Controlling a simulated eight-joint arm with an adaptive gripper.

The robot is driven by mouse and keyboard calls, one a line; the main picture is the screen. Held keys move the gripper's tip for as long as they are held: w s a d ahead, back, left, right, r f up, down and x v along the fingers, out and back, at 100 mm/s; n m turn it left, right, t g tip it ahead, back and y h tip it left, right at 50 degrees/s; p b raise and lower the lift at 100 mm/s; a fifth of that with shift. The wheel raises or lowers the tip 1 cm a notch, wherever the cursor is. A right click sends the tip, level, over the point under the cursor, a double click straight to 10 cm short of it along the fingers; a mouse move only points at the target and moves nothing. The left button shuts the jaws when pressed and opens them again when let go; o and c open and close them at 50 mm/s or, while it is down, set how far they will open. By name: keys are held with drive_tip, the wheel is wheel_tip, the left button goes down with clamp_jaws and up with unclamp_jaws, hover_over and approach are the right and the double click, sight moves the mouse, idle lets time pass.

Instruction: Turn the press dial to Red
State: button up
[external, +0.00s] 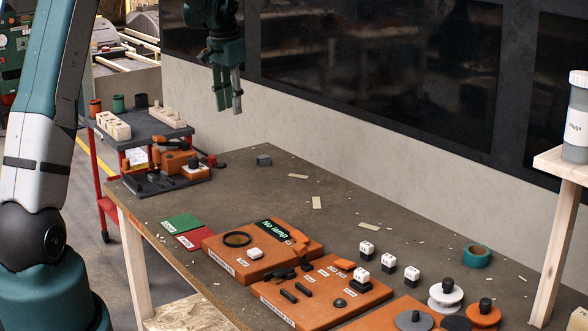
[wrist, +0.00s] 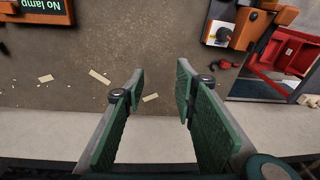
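An orange machine on a dark base stands at the table's back left corner. It carries an orange block with a white face and a dark knob (external: 194,163), which looks like the press dial. The white-faced block (wrist: 217,34) also shows in the wrist view at the upper right. The dial's labels and pointer are too small to read. My gripper (external: 229,108) hangs high above the back of the table, pointing down, apart from everything. In the wrist view my gripper (wrist: 160,77) is open, with nothing between its fingers.
An orange panel with a "No lamp" display (external: 275,231) lies mid-table. Another orange panel (external: 318,292) with black parts is nearer. White blocks (external: 390,264) and a teal tape roll (external: 477,256) are at the right. A grey wall (external: 330,137) rises behind. The back of the table is mostly clear.

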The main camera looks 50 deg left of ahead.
drive_tip(key=shift+o, duration=1.4)
drive_tip(key=shift+a+f, duration=0.15)
drive_tip(key=shift+a, duration=0.15)
drive_tip(key=n+g+h+p, duration=0.1)
drive_tip(key=n, duration=1.6)
hover_over(193, 158)
wheel_tip(193, 158, down, 15)
drive_tip(key=shift+a+f, duration=0.1)
drive_tip(key=shift+a, duration=0.05)
drive_tip(key=shift+f, duration=0.1)
drive_tip(key=shift+f, duration=3.8)
